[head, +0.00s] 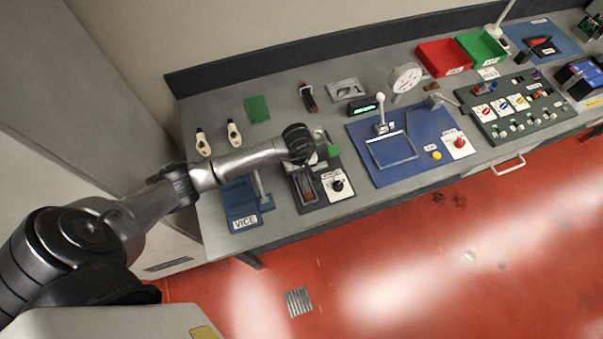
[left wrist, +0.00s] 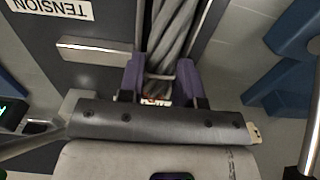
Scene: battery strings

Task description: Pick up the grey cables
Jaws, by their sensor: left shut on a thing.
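The grey cables (left wrist: 172,35) show in the left wrist view as a bundle of twisted grey strands running up from between my fingers along a dark channel. My left gripper (left wrist: 160,80) has its two purple fingers on either side of the bundle's near end and is shut on it. In the head view my left gripper (head: 310,160) is over the dark station at the left middle of the bench, and the wrist hides much of what is under it. My right gripper is not in view.
A label reading TENSION (left wrist: 55,8) lies beside the channel. A blue vice station (head: 238,203) stands to the left, and a blue mat with a press (head: 408,165) to the right. Red (head: 443,57) and green (head: 482,47) bins are at the back. The bench top behind has bare patches.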

